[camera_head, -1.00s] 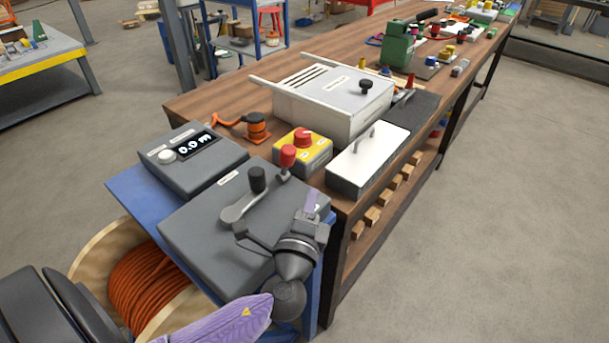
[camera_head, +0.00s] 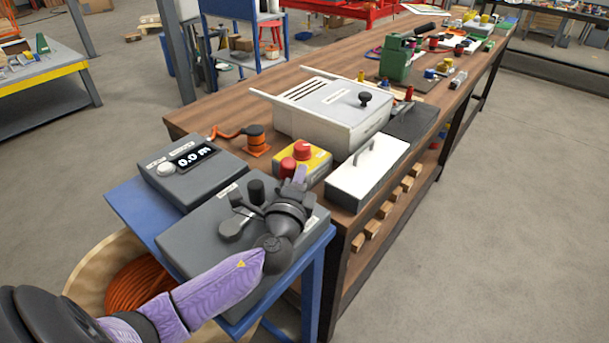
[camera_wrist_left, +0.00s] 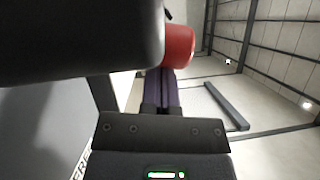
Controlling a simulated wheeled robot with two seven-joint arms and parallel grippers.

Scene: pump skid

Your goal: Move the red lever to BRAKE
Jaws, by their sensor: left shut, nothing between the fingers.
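The red lever's knob (camera_head: 287,167) stands at the far edge of the grey control box (camera_head: 205,240), beside the yellow box. Its stem is mostly hidden behind my left gripper (camera_head: 300,174). That gripper's purple fingers are shut and empty, close to the lever on its right in the head view. In the left wrist view the red knob (camera_wrist_left: 178,46) is just past the shut fingers (camera_wrist_left: 160,88), whose tips are hidden. I cannot tell whether they touch the lever. The BRAKE label is not readable. My right gripper is not in view.
A crank with a black knob (camera_head: 256,190) stands close left of my gripper. A yellow box with a red button (camera_head: 303,150) is just behind the lever. A display unit (camera_head: 190,165) reads 0.0 m. A white-topped block (camera_head: 368,172) lies to the right.

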